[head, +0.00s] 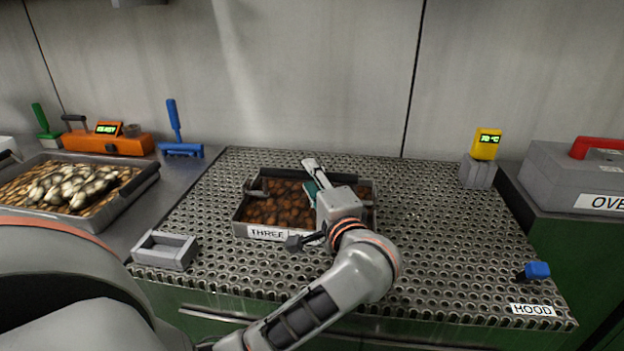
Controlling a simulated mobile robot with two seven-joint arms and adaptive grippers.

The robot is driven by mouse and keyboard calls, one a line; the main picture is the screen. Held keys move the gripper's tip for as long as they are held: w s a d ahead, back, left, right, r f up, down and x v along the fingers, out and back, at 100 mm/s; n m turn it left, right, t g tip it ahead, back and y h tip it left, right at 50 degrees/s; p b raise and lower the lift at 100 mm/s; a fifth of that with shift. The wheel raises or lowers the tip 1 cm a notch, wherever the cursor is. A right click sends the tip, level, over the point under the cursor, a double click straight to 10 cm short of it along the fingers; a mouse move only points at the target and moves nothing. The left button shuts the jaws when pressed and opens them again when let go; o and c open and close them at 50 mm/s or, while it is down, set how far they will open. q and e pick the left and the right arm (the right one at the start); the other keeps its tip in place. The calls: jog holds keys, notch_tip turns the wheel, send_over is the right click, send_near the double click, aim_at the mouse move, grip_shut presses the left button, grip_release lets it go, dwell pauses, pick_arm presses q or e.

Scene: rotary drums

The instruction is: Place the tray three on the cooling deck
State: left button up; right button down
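Tray three (267,233), a grey metal tray with a white THREE label and brown nut-like pieces inside, sits flat on the perforated metal cooling deck (440,240), left of its middle. My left gripper (304,204) is over the right half of the tray, its fingers spread wide apart. It hides part of the tray's contents, front wall and label. I cannot tell whether it touches the tray. My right gripper is not in view.
Another tray (120,208) with pale and brown pieces stands at the left. A grey open holder (165,250) is at the deck's front left. A yellow display (487,144), a blue knob (537,271) and a grey box (570,177) lie to the right. The deck's right half is mostly clear.

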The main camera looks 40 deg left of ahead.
pick_arm(q)
jog(key=v, duration=1.2)
jog(key=shift+b, duration=0.3)
